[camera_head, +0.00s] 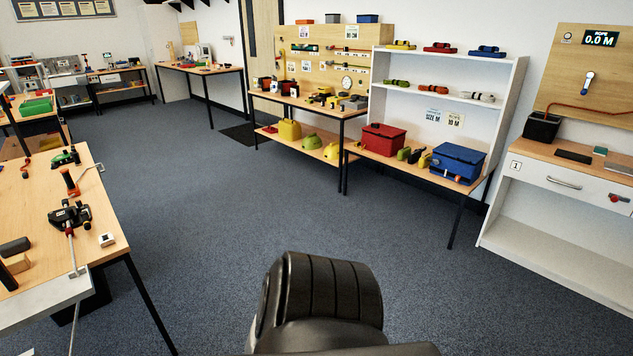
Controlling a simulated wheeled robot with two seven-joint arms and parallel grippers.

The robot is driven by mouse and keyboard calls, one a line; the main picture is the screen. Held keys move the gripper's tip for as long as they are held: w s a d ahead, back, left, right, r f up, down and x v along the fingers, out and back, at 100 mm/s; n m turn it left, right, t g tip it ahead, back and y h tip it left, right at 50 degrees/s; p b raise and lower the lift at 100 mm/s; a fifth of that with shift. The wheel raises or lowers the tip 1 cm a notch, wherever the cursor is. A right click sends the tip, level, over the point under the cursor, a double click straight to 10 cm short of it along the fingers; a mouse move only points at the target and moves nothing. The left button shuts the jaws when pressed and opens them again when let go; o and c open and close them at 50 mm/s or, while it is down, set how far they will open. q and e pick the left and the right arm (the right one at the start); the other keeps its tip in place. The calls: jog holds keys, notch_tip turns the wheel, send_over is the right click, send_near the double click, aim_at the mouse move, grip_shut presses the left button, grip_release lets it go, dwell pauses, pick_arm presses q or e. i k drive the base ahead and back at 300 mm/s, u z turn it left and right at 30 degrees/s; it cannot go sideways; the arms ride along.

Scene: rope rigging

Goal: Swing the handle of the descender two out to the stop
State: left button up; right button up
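No descender is plainly labelled two, so I cannot tell which device it is. On the left workbench (112,238), a black and red device (70,216) sits near the front edge with a pale rod running down from it. Behind it is a green and black device (65,158), with an orange-handled piece (70,182) and a bent metal bar nearby. Which way any handle is swung is too small to tell. Neither gripper is in view; only a dark rounded part of my own body shows at the bottom middle.
Blue-grey carpet (200,190) is open between the left bench and the far benches. A white shelf unit holds ropes, with a red box (383,139) and blue box (457,162) below. At right, a rope board carries a display (599,39) reading 0.0 M.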

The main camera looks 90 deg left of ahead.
aim_at(87, 226)
jog(key=u, duration=0.05)
jog(key=i, duration=0.15)
jog(key=u, duration=3)
